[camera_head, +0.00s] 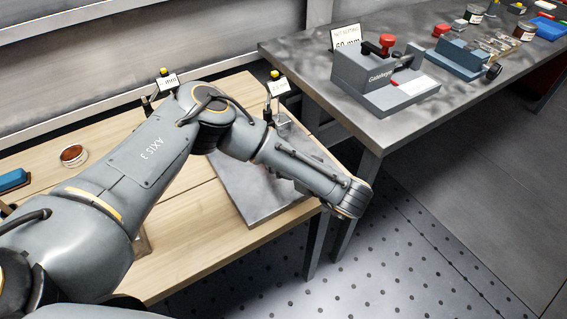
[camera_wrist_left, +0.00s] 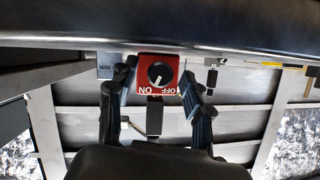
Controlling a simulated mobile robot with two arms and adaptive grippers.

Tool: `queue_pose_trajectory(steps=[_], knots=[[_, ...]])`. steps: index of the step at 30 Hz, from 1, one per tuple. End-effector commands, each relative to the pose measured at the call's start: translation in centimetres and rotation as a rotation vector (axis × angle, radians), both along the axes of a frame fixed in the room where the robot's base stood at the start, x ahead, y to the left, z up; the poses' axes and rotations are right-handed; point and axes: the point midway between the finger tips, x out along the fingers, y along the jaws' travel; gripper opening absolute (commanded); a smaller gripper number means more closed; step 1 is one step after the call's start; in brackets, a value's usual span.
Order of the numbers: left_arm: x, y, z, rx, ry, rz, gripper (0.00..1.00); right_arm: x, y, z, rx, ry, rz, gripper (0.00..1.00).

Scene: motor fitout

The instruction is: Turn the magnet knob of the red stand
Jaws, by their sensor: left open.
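The magnet knob (camera_wrist_left: 161,74) is a round black knob with a white mark, on a red plate (camera_wrist_left: 143,66) lettered ON and OFF. The lettering appears upside down in the left wrist view. The white mark points down and slightly left, towards the ON side. My left gripper (camera_wrist_left: 156,82) is open, with one dark finger on each side of the red plate. I cannot tell whether the fingers touch it. In the head view my left arm reaches over the wooden bench, and its gripper is hidden. My right gripper is in neither view.
A metal plate (camera_head: 232,190) lies on the wooden bench (camera_head: 190,250) under my arm. A grey vise-like fixture (camera_head: 372,85) stands on the grey table (camera_head: 305,62) at right. A round tin (camera_head: 74,155) and a blue item (camera_head: 13,181) lie at left. The perforated floor (camera_head: 400,265) is clear.

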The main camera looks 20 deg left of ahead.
Motion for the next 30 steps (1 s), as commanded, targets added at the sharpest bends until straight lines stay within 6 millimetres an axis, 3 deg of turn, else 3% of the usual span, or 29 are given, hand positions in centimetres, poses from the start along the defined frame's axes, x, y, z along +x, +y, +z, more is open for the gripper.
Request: queue_pose_trajectory(steps=[8, 15, 22, 30], knots=[[0.1, 0.1, 0.0, 0.0, 0.0, 0.0, 0.5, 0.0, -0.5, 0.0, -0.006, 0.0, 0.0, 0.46], [0.0, 0.1, 0.0, 0.0, 0.0, 0.0, 0.01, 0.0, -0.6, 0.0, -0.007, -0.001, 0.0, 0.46], [0.1, 0.1, -0.1, -0.025, -0.037, -0.001, 0.0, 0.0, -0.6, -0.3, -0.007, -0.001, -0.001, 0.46], [-0.1, 0.3, -0.4, -0.192, -0.276, -0.003, 0.0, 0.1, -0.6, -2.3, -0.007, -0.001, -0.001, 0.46]])
